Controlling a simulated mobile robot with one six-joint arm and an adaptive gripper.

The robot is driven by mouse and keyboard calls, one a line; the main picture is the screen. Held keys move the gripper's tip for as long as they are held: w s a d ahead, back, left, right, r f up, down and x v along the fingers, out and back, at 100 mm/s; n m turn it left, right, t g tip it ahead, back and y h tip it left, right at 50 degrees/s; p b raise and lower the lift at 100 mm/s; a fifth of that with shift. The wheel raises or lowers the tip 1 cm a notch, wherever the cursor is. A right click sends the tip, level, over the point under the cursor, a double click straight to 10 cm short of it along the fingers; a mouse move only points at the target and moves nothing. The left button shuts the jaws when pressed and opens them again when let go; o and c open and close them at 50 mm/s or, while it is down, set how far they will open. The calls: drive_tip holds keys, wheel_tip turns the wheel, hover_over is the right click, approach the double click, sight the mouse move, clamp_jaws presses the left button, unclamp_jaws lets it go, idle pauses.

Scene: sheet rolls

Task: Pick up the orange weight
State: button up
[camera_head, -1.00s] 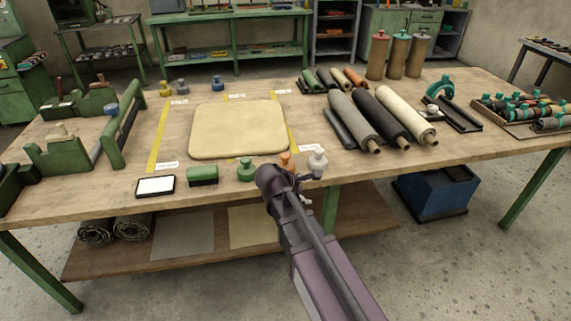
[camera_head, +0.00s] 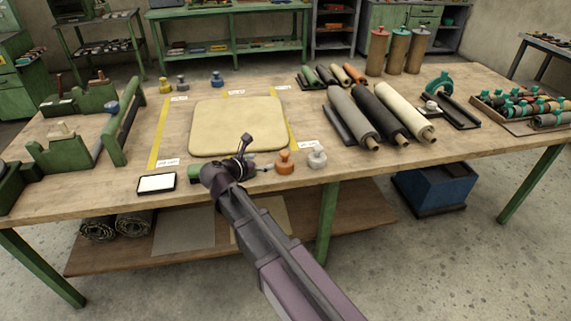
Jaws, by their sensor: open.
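The orange weight (camera_head: 285,164) stands upright near the front edge of the table, in full view. A light grey weight (camera_head: 317,157) stands just to its right. My gripper (camera_head: 256,157) is open at the front edge, left of the orange weight and apart from it in the picture. One dark finger points up and another reaches right toward the orange weight.
A beige mat (camera_head: 238,125) lies behind my gripper between yellow strips. A white pad (camera_head: 157,183) lies at the front left. Grey, black and cream rolls (camera_head: 404,112) lie to the right. Yellow, grey and blue weights (camera_head: 217,80) stand at the back.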

sight(281, 155)
drive_tip(key=b+x, duration=0.2)
drive_tip(key=x, duration=0.5)
drive_tip(key=shift+a+f+b, duration=0.1)
drive_tip(key=shift+b, duration=0.3)
drive_tip(key=shift+x, duration=0.85)
drive_tip(key=shift+w, duration=0.1)
drive_tip(key=b+x, duration=0.2)
drive_tip(key=x, duration=0.2)
drive_tip(key=shift+w+a, duration=0.15)
drive_tip(key=shift+w, duration=0.05)
drive_tip(key=shift+w+d+f, duration=0.15)
drive_tip(key=shift+w+d, duration=0.15)
drive_tip(key=shift+w, duration=0.05)
clamp_jaws()
